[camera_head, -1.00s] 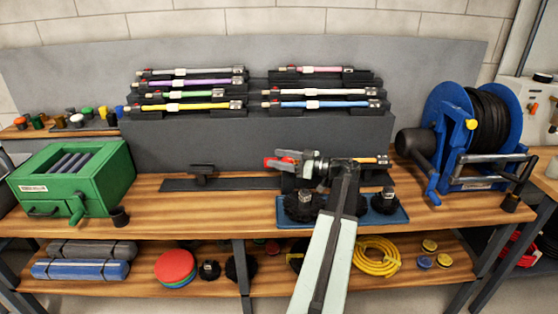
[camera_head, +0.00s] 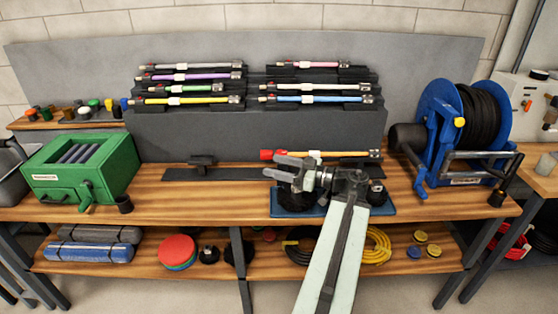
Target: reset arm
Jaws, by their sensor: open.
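My gripper (camera_head: 281,167) is at the middle right of the workbench (camera_head: 225,207), above a blue tray (camera_head: 385,210) with dark round brush heads. Its jaws point left, stand apart and show nothing between them. My arm reaches up from the bottom of the picture. An orange-yellow rod (camera_head: 335,154) with a red end lies level just behind my gripper, apart from it as far as I can see. My gripper and wrist hide part of the tray and brush heads.
A stepped dark rack (camera_head: 190,135) behind holds several coloured rods. A green box (camera_head: 85,170) stands left, with a small black cup (camera_head: 124,204) beside it. A blue hose reel (camera_head: 440,130) stands right. The bench's front left middle is clear.

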